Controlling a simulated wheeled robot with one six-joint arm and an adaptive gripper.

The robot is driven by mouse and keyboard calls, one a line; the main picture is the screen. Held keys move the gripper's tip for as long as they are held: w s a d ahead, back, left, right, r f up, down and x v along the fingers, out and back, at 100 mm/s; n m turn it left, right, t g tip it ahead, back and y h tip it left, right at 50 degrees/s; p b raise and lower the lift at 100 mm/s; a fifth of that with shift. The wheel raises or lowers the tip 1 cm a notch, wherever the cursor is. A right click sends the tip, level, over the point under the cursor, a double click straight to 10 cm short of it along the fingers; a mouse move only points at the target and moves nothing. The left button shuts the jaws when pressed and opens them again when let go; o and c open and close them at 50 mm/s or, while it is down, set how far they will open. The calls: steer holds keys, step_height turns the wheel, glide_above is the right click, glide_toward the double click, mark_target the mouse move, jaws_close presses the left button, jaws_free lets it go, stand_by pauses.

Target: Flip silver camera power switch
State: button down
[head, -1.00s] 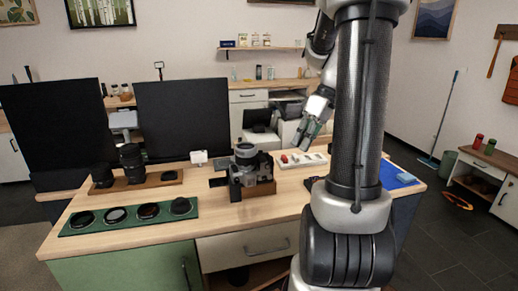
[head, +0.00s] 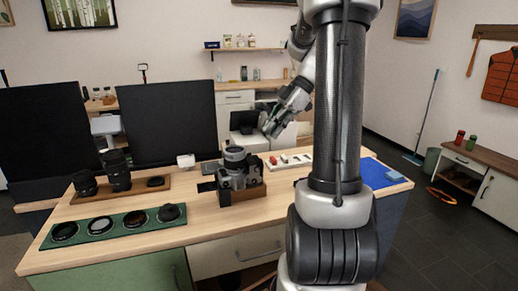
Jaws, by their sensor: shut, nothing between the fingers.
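The silver camera (head: 236,172) sits in a low wooden holder (head: 252,193) near the middle of the wooden table (head: 190,228). Its lens points upward. The power switch is too small to make out. My gripper (head: 268,132) is above the table, up and to the right of the camera and apart from it. Its fingers point down and to the left, and it is shut with nothing held. My arm stands in front of the table's right part and hides some of it.
A green tray (head: 80,243) with several round filters lies at the front left. Behind it a wooden tray (head: 140,191) holds black lenses. A white tray with small items (head: 290,160) lies right of the camera. A blue mat (head: 376,173) is at the right. Dark panels stand behind.

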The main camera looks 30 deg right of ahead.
mark_target(259, 162)
steer(key=x, duration=0.9)
steer(key=shift+a+f, duration=0.15)
steer(key=shift+f, duration=0.2)
steer(key=shift+s+d+f+y, duration=0.15)
steer(key=shift+d+y, duration=0.25)
steer(key=shift+d, duration=0.3)
steer(key=shift+a, duration=0.2)
steer(key=shift+d, duration=0.1)
